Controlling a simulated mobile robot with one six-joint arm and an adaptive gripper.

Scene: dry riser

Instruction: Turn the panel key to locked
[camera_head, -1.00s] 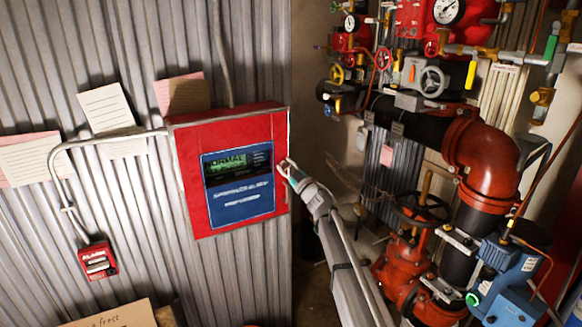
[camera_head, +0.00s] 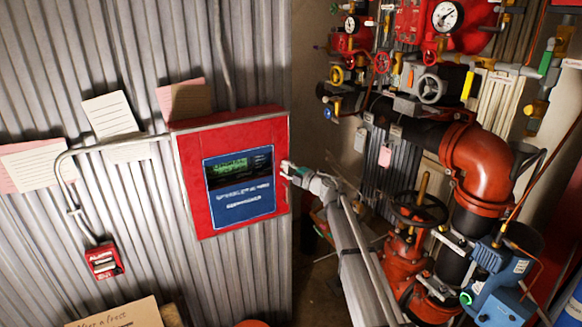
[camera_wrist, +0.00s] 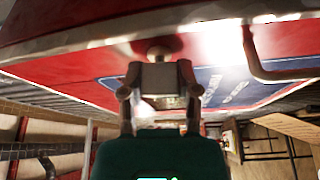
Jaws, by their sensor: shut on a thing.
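The red panel (camera_head: 193,205) hangs on the corrugated wall, with a green-lit display (camera_head: 228,168) and a blue label area. My gripper (camera_head: 286,169) is at the panel's right edge, around mid-height. In the wrist view my gripper (camera_wrist: 159,88) has its two fingers closed on either side of a small pale metal block, which I take to be the panel key (camera_wrist: 160,75). A rounded metal piece lies between this block and the red panel surface (camera_wrist: 60,25). The key's turn position is not readable, and in the head view my gripper hides it.
Red and black pipework with a handwheel valve (camera_head: 418,208) fills the right side, close to my arm. A red alarm box (camera_head: 104,261) and conduit are on the wall at left. Paper notes (camera_head: 110,115) hang above. A cardboard sign (camera_head: 120,315) is at bottom left.

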